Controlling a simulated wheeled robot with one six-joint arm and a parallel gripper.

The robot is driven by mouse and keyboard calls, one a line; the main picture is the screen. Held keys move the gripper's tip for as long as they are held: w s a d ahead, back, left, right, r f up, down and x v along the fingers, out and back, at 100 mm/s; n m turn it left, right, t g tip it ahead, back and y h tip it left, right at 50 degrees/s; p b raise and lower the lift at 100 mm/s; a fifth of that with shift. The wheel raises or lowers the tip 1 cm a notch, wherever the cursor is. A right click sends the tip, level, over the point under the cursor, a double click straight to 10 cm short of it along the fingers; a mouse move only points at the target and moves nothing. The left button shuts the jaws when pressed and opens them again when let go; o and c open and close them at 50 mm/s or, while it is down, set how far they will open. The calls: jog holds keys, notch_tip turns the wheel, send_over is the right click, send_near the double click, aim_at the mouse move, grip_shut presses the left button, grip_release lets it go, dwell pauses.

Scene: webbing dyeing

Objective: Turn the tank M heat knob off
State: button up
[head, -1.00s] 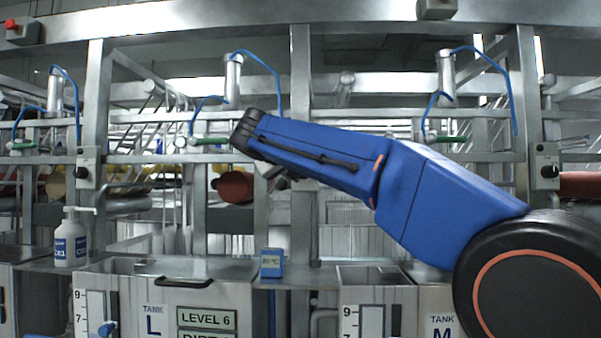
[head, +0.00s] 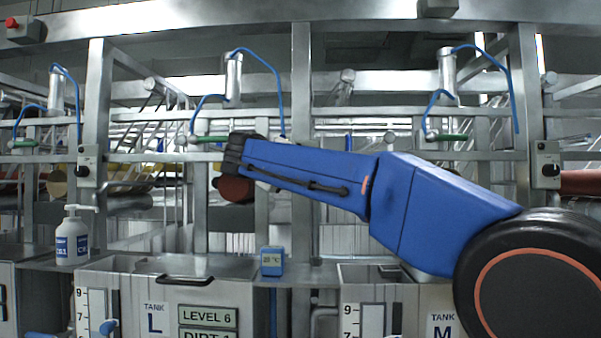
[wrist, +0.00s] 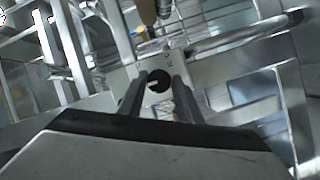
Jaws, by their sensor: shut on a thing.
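In the wrist view a round black knob (wrist: 158,81) with a pale pointer mark sits on a grey plate (wrist: 185,66). My gripper (wrist: 159,82) has one dark finger on each side of the knob and is shut on it. In the head view my blue arm hides the middle post at knob height, and the gripped knob cannot be made out there. Tank M (head: 440,325) stands at the lower right, partly behind my arm.
Other knob boxes hang on the left post (head: 87,165) and the right post (head: 546,165). Tank L (head: 160,318) stands at lower left, with a pump bottle (head: 73,238) beside it. A small blue display (head: 272,262) stands between the tanks. Metal rails surround my gripper.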

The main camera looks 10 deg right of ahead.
jog(key=o, duration=1)
jog(key=shift+o, duration=0.2)
jog(key=v, duration=1.7)
jog(key=shift+s, duration=0.2)
